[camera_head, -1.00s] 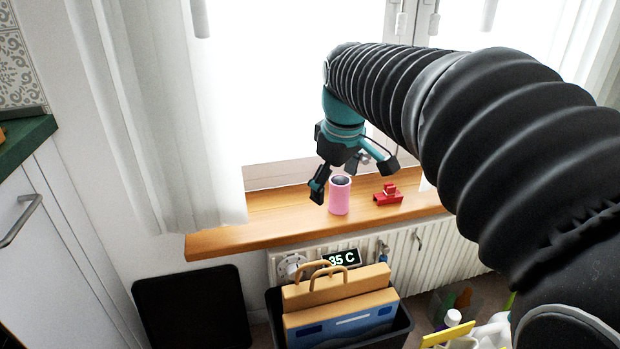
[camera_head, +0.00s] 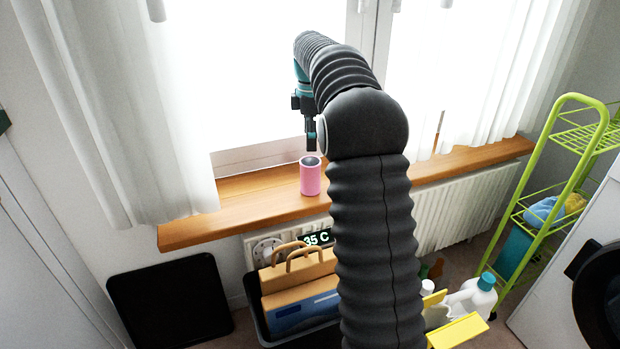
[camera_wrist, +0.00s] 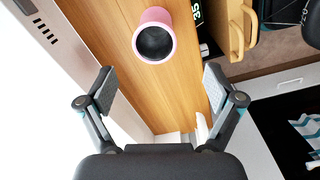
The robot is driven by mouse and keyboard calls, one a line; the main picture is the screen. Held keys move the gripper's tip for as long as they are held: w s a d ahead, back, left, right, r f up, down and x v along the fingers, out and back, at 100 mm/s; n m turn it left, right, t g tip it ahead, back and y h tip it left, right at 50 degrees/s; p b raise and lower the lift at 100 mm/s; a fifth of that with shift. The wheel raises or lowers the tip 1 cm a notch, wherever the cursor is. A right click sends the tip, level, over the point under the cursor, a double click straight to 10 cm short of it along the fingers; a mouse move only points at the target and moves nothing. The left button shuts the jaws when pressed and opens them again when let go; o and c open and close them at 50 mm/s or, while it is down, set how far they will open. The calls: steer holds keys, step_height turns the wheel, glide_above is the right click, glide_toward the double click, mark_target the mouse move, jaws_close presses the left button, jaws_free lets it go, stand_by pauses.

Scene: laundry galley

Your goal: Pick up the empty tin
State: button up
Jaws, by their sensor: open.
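The empty tin is a pink cylinder (camera_head: 310,178) standing upright on the wooden windowsill in the head view. In the wrist view the tin (camera_wrist: 153,38) shows its dark, open inside, beyond the fingertips and roughly between their lines. My gripper (camera_wrist: 157,88) is open, with its two fingers spread wide and nothing between them. In the head view my gripper (camera_head: 311,132) is above the tin and apart from it, partly hidden by my arm.
The wooden sill (camera_head: 240,206) is narrow, with the window behind and a radiator (camera_head: 462,205) below. A dark bin (camera_head: 262,325) with wooden-handled boxes stands below. A green rack (camera_head: 545,180) and bottles (camera_head: 478,296) are at right. A white curtain (camera_head: 120,120) hangs at left.

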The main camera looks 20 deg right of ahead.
mark_target(311, 174)
step_height(311, 174, down, 7)
steer(key=shift+f+b, duration=0.1)
steer(key=shift+b, duration=0.3)
steer(key=shift+w+d+f, duration=0.1)
steer(key=shift+w+f, duration=0.1)
steer(key=shift+f, duration=1.15)
steer(key=shift+w+d+f, duration=0.1)
steer(key=shift+w+f, duration=0.05)
steer(key=shift+f, duration=1.15)
steer(key=c, duration=1.2)
